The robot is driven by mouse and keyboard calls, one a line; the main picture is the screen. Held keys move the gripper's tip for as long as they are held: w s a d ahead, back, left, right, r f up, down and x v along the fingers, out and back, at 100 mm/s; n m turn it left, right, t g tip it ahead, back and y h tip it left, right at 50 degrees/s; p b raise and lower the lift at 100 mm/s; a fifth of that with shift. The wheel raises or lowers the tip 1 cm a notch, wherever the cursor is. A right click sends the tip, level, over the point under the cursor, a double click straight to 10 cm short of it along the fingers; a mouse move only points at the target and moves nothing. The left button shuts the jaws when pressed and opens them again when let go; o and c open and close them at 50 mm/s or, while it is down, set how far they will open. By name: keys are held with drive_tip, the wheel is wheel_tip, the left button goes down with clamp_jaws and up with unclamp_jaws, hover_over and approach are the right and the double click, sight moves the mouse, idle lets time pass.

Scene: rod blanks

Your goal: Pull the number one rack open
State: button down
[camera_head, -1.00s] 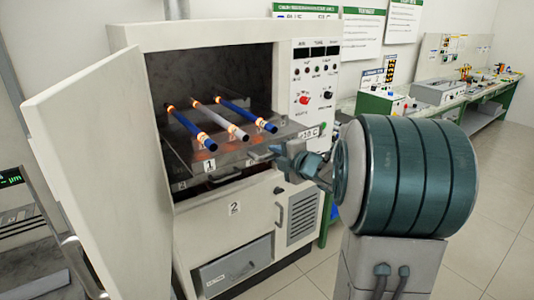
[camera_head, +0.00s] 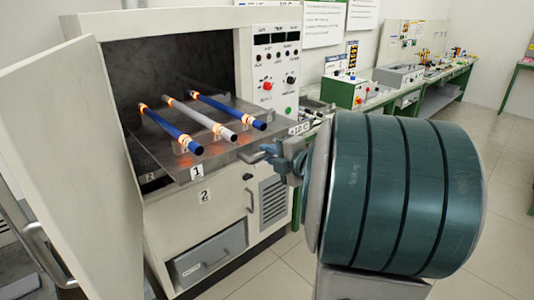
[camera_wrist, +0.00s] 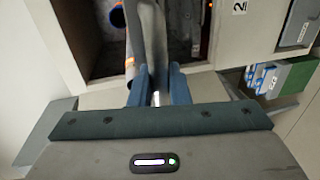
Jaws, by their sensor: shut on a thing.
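The number one rack (camera_head: 222,157) is a flat metal shelf with a "1" label at its front. It juts out of the open furnace (camera_head: 190,60) through the doorway. Two blue rods (camera_head: 165,125) (camera_head: 228,110) and a grey rod (camera_head: 205,119) between them lie on it, with glowing orange bands. My gripper (camera_head: 268,152) is at the rack's front right corner, shut on the rack's handle (camera_head: 250,157). In the wrist view, my gripper (camera_wrist: 158,88) has its two blue fingers around a thin metal part. The exact contact is partly hidden by the fingers.
The furnace door (camera_head: 65,170) stands swung open at the left. A lower cabinet door with a handle and a drawer (camera_head: 208,252) are below the rack. Green workbenches (camera_head: 400,95) run along the wall at the right. Floor is open in front.

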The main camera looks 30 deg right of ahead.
drive_tip(key=c, duration=1.4)
unclamp_jaws()
drive_tip(key=shift+c, duration=0.2)
drive_tip(key=v, duration=1.4)
drive_tip(key=shift+w, duration=0.1)
